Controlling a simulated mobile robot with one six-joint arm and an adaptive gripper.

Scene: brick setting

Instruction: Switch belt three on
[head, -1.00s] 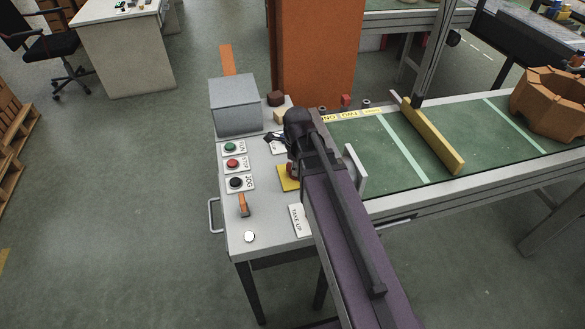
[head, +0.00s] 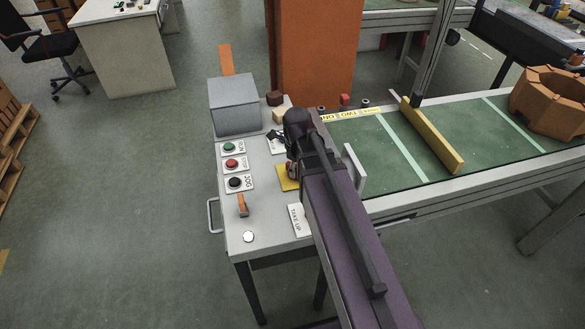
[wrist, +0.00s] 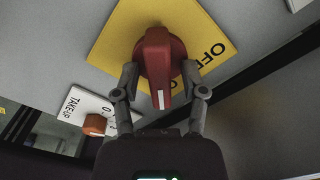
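In the wrist view a red rotary switch (wrist: 160,55) sits on a yellow plate (wrist: 115,40) lettered OFF; other lettering is hidden. The white mark on its handle points toward my gripper's palm. My gripper (wrist: 160,72) has one finger on each side of the switch. The fingers are spread, with gaps beside the narrow handle; whether a tip touches the round base I cannot tell. In the head view the yellow plate (head: 286,184) shows at the panel's right side, mostly behind my arm.
The panel (head: 265,215) carries a green RUN button (head: 229,147), a red STOP button (head: 231,163), a black JOG button (head: 235,182), an orange lever (head: 242,204) and a TAKE-UP plate (head: 298,220). A grey box (head: 234,104) stands behind. The green belt (head: 365,150) runs right.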

